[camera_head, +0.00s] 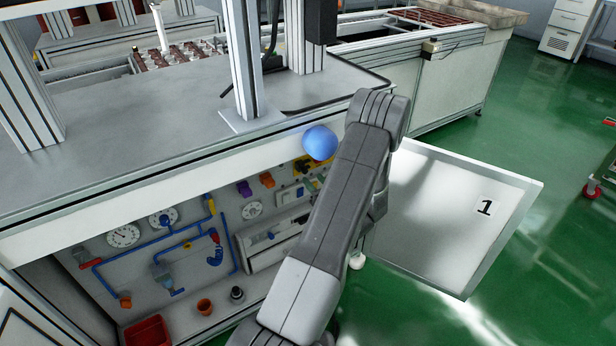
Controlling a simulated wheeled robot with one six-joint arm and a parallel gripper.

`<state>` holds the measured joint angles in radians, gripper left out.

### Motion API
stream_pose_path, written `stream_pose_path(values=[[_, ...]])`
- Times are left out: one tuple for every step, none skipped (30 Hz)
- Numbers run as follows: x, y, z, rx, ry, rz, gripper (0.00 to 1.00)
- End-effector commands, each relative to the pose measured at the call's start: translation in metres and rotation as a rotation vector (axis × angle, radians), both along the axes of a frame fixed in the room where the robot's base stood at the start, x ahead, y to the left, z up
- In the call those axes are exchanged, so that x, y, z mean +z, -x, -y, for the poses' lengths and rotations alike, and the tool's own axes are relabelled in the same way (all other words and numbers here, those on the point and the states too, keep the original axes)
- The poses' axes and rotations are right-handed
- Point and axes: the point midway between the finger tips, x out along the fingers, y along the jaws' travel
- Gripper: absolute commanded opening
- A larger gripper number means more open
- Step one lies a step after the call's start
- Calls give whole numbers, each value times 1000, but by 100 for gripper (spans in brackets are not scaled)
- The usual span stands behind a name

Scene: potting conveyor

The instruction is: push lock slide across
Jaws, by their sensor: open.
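I cannot clearly make out the lock slide. A small yellow-and-black part (302,168) sits high on the panel, partly behind my arm, and I cannot tell what it is. The cabinet panel (130,265) under the grey worktop carries gauges, blue pipes and coloured fittings. A white door (450,222) marked 1 stands open on the right. My grey arm crosses in front of the panel's right part and the door's left edge. My gripper cannot be seen; the arm hides what lies behind it.
The grey worktop (120,130) carries metal posts (243,60). Below the panel are a red bin (148,332) and a small orange-brown pot (205,306). A white conveyor cabinet (440,95) stands behind. Green floor (555,270) is open at right.

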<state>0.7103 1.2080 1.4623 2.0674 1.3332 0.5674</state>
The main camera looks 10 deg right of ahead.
Motion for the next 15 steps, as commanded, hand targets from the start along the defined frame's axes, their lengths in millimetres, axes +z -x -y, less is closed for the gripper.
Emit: stream_pose_path(values=[[-1,-9,-4,4,2,1,41],[-1,-14,-6,3,2,1,41],[-1,-20,-8,3,2,1,41],[-1,-24,-9,3,2,1,41],[-1,-27,-9,3,2,1,41],[-1,-32,-11,2,2,1,41],[-1,-34,-12,2,1,0,41],[-1,-36,-13,2,0,-1,41],[-1,-39,-13,1,0,0,41],[0,-40,-13,1,0,0,41],[0,-41,-14,1,0,0,41],[0,-42,-14,0,0,0,41],[0,-42,-14,0,0,0,41],[0,-42,-14,0,0,0,41],[0,-42,-14,0,0,0,41]])
